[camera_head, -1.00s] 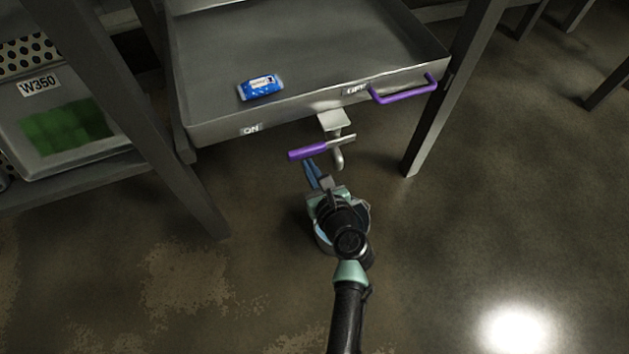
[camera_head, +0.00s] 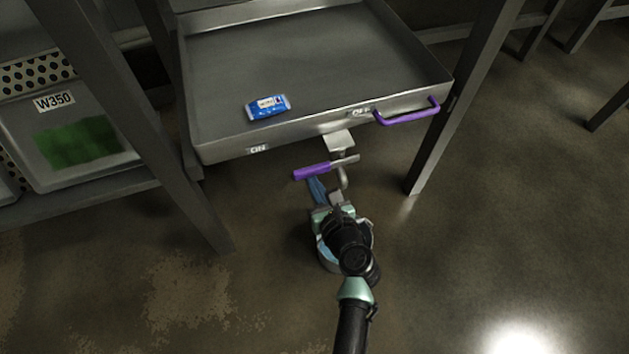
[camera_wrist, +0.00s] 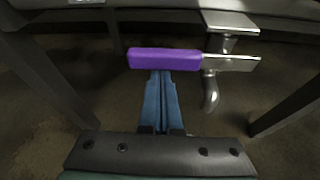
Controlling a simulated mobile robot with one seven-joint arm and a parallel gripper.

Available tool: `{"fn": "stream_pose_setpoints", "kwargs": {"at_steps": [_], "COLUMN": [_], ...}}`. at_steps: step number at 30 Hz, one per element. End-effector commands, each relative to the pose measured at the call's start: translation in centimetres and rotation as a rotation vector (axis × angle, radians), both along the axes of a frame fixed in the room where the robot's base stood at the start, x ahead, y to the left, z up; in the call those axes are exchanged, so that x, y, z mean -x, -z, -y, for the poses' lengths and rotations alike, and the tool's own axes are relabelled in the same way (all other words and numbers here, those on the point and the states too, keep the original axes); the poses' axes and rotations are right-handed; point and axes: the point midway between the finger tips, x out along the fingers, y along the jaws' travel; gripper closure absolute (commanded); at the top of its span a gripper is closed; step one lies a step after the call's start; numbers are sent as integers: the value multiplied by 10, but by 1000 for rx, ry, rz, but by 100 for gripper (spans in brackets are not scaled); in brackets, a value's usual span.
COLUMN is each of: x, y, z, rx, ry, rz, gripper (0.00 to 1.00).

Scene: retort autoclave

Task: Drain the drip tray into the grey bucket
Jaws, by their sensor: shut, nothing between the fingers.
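The drip tray (camera_head: 215,142) is a wide, shallow metal tray in the upper middle of the head view, with a purple pull handle (camera_head: 408,117) at its front right. Below its front edge hangs a drain valve with a bent metal spout (camera_wrist: 211,92) and a purple lever (camera_head: 312,172). The lever lies crosswise and also shows in the wrist view (camera_wrist: 165,59). My gripper (camera_head: 315,183) is shut and empty, its blue fingers (camera_wrist: 161,100) together just below the lever. I cannot tell whether the tips touch the lever. I cannot make out the grey bucket in either view.
A blue packet (camera_head: 267,107) lies in the tray. Dark frame legs stand at left (camera_head: 170,130) and right (camera_head: 462,95) of the valve. A bin labelled W350 (camera_head: 54,101) sits on a shelf at far left. Floor is open at lower right.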

Motion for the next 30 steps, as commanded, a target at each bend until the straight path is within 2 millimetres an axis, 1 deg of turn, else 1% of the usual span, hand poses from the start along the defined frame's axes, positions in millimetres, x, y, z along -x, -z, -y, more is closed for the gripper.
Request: {"fn": "stream_pose_setpoints", "kwargs": {"at_steps": [11, 16, 20, 30], "x": [-1, -2, -2, -4], "y": [-11, -20, -30, -53], "z": [0, 0, 0, 6], "rx": [-72, -149, -242, -552], "ry": [2, 3, 3, 4], "rz": [-18, -43, -73, -172], "gripper": [100, 100, 100, 100]}}
